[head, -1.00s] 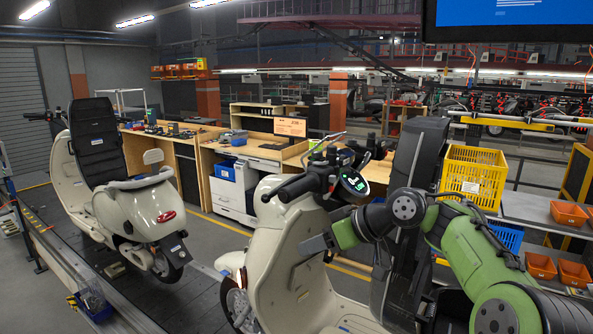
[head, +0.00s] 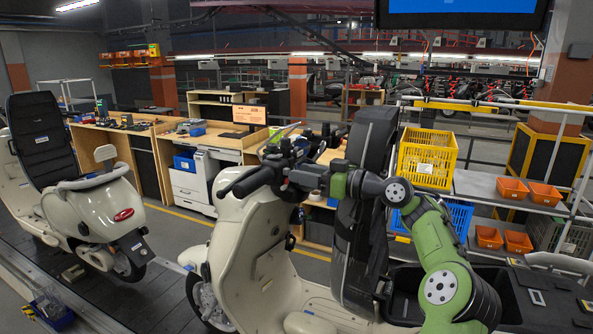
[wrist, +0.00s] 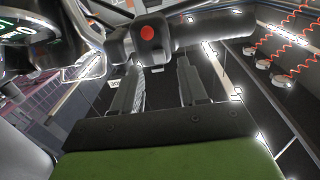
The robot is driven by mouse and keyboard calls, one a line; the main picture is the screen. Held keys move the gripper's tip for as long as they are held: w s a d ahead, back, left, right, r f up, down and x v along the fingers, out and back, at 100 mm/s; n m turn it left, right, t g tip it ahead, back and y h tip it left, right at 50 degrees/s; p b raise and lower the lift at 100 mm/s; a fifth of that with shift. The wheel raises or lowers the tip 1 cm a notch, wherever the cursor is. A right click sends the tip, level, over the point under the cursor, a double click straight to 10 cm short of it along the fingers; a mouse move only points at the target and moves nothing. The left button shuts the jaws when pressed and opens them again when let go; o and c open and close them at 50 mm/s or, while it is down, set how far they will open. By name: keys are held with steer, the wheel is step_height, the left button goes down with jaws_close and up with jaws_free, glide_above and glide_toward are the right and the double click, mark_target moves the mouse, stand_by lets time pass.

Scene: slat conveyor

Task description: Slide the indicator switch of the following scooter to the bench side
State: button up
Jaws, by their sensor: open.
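The near cream scooter (head: 262,258) stands on the conveyor, its handlebar (head: 262,178) at picture centre. My gripper (head: 291,178) is at this handlebar, by the grip and control cluster. In the wrist view my gripper (wrist: 160,75) is open, its two fingers apart and empty. A black switch housing (wrist: 150,45) with a round red button (wrist: 147,33) lies just beyond the fingertips. The dark grip (wrist: 215,28) runs right from it. The lit dashboard display (wrist: 18,30) shows at the left. I cannot clearly pick out the indicator switch or its position.
Another cream scooter (head: 92,212) stands on the line at the left. A wooden bench (head: 225,148) with drawers runs behind the near scooter. A yellow crate (head: 427,158) and orange bins (head: 512,188) sit at the right. A black seat (head: 362,215) stands upright close to my arm.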

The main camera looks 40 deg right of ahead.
mark_target(287, 171)
steer(key=x, duration=0.2)
steer(key=shift+w+a, duration=0.15)
steer(key=shift+w, duration=0.2)
steer(key=shift+s, duration=0.1)
steer(key=shift+c, duration=0.9)
jaws_close()
